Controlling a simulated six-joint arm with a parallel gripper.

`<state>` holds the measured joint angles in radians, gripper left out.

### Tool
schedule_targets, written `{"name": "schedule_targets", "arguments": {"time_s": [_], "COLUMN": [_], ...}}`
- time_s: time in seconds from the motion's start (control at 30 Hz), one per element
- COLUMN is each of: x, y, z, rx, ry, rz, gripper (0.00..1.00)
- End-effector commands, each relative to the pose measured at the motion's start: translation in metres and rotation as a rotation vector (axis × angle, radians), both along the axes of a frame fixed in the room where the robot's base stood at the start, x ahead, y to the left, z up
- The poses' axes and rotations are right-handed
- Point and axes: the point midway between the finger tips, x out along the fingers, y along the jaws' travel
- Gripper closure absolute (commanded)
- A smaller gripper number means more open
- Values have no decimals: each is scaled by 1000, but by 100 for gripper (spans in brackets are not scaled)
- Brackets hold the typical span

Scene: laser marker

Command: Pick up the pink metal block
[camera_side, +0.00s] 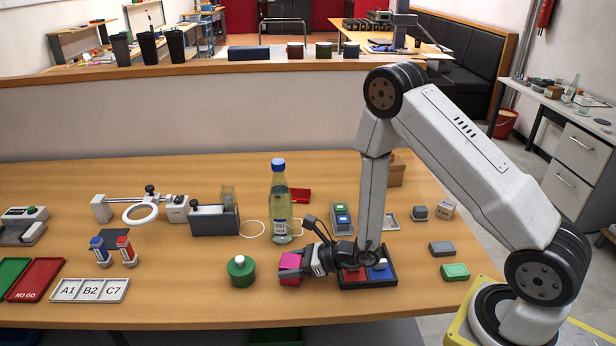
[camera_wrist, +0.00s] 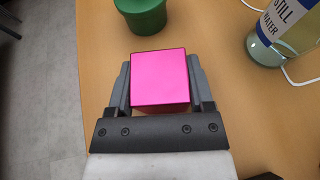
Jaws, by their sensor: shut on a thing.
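The pink metal block (camera_wrist: 159,80) sits between the two fingers of my gripper (camera_wrist: 161,88) in the wrist view, with a finger against each side. In the side view the pink block (camera_side: 290,264) is at the tip of my gripper (camera_side: 300,263), near the front edge of the wooden table. Its lower part looks red there. My gripper is shut on it. I cannot tell whether the block touches the table or is just above it.
A green round container (camera_side: 241,270) stands just left of the block. A water bottle (camera_side: 280,205) stands behind it. A dark tray (camera_side: 352,284) with red and blue pieces lies under and right of my wrist. The A1 B2 C7 tray (camera_side: 90,299) is at left.

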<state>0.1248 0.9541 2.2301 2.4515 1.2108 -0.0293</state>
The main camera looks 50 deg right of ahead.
Motion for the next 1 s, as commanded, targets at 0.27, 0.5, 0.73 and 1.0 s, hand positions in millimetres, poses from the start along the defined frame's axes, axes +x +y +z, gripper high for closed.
{"name": "schedule_targets", "arguments": {"time_s": [0.27, 0.5, 0.73, 1.0], "x": [0, 1, 1, 1], "y": [0, 0, 0, 0], "z": [1, 4, 18, 46], "rx": [0, 1, -1, -1], "ry": [-2, -3, -4, -6], "rz": [0, 0, 0, 1], "gripper": [100, 100, 100, 100]}}
